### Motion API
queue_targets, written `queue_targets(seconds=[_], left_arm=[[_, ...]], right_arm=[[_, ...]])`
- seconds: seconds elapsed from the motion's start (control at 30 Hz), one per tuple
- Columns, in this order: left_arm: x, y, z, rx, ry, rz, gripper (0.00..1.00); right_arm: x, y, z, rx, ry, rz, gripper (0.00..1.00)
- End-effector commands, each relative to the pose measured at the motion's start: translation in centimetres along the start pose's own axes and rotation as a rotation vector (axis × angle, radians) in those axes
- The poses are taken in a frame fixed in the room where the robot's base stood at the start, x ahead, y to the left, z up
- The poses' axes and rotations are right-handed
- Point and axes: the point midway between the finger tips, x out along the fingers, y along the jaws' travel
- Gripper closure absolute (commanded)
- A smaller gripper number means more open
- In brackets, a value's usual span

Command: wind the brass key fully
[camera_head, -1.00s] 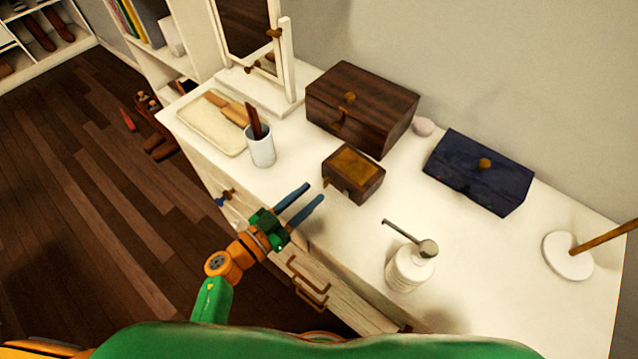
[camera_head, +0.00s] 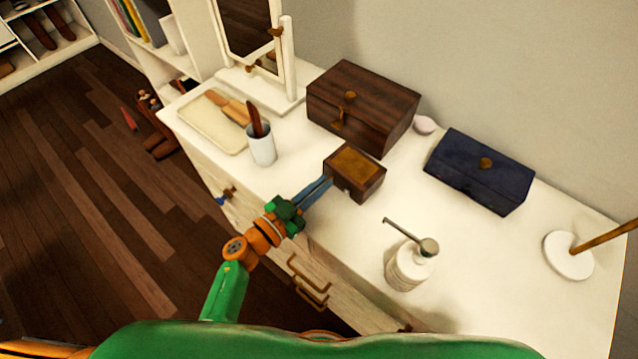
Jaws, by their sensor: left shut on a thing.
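A small dark wooden box (camera_head: 368,186) with a golden-brown lid panel (camera_head: 356,162) stands on the white dresser top. My left gripper (camera_head: 324,184) reaches in from the lower left, its two blue fingers close together at the box's left face. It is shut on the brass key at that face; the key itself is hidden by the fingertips. The box is upright with its lid down. My right gripper is not in view.
A large brown box (camera_head: 365,108) stands behind, and a dark blue box (camera_head: 478,175) to the right. A white pump bottle (camera_head: 408,268) stands in front right. A white cup (camera_head: 262,150) with a brown item and a tray (camera_head: 213,128) stand left.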

Motion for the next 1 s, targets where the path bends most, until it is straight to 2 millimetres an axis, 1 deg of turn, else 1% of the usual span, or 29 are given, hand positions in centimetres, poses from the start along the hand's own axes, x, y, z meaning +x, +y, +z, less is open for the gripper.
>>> queue_targets(seconds=[0.1,0.23,0.33,0.57,0.6,0.67,0.7,0.93,1.0], left_arm=[[-0.05,0.23,0.13,0.177,-0.002,0.003,1.0],[-0.02,0.36,0.15,0.312,-0.001,0.001,1.0],[-0.02,0.38,0.11,0.346,-0.001,0.001,1.0],[-0.02,0.38,0.09,0.345,-0.001,0.001,1.0],[-0.02,0.38,0.09,0.344,-0.001,0.001,0.82],[-0.02,0.38,0.09,0.344,-0.001,0.001,0.66],[-0.02,0.38,0.09,0.344,-0.001,0.001,0.62],[-0.02,0.38,0.08,0.343,0.0,0.0,0.62],[-0.36,0.36,0.12,0.343,-0.002,0.0,0.62]], right_arm=[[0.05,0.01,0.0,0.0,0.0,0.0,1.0],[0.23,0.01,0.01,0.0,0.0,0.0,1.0],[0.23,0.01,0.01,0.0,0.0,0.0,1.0],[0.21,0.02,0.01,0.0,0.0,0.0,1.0],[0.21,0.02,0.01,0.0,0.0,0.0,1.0],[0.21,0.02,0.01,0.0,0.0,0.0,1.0],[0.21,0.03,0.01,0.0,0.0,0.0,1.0],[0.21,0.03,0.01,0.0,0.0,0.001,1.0],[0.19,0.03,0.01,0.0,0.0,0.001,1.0]])
